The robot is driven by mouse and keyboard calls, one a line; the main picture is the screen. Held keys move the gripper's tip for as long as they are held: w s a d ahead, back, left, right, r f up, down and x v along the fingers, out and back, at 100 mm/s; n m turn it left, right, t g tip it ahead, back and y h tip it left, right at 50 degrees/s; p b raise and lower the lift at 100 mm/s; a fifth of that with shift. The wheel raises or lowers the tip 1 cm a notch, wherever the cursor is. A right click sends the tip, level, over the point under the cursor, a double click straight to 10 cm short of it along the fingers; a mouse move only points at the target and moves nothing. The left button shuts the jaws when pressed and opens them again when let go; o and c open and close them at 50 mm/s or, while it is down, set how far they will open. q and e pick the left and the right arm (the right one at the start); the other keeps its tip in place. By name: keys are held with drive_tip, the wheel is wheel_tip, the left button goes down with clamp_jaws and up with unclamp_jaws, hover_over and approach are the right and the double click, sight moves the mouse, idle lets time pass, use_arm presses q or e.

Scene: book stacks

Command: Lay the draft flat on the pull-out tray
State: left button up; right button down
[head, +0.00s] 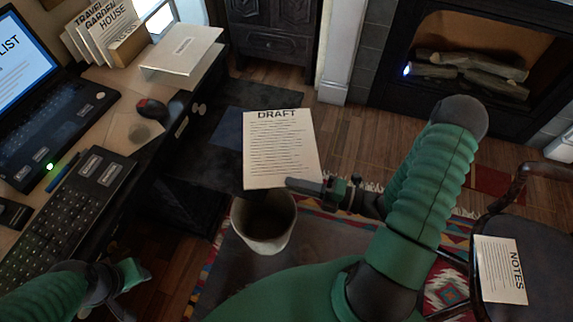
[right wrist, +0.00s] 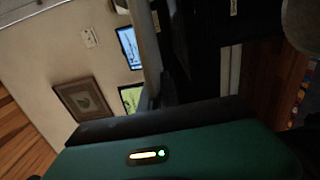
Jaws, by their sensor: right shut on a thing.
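The draft (head: 279,150) is a white printed sheet headed DRAFT, held up in the middle of the head view. My right gripper (head: 318,187) is shut on its lower right corner. The sheet looks flat and hangs out beyond the fingers, above the floor and the waste bin. A dark flat panel (head: 185,172) beside the desk, partly behind the sheet, may be the pull-out tray; I cannot tell for sure. My left gripper (head: 128,288) is low at the left, near the desk, with no object visible in it; its fingers are unclear. The draft is not recognisable in the right wrist view.
A waste bin (head: 264,235) stands below the draft. A chair at right holds a NOTES sheet (head: 500,270). A fireplace (head: 465,60) is behind.

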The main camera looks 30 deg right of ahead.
sight(291, 164)
drive_tip(key=w, duration=0.2)
drive_tip(key=w+d, duration=0.1)
drive_tip(key=w, duration=0.1)
drive_tip(key=w+d+b, duration=0.1)
drive_tip(key=w, duration=0.1)
drive_tip(key=shift+w+d+f, duration=0.25)
drive_tip(key=shift+f, duration=0.15)
drive_tip(key=f, duration=0.1)
drive_tip(key=f+b, duration=0.1)
drive_tip(key=f, duration=0.1)
drive_tip(key=shift+w+f+b, duration=0.3)
drive_tip(key=shift+w, duration=0.1)
drive_tip(key=shift+d, duration=0.1)
drive_tip(key=shift+f, duration=0.15)
drive_tip(key=c, duration=1.6)
unclamp_jaws()
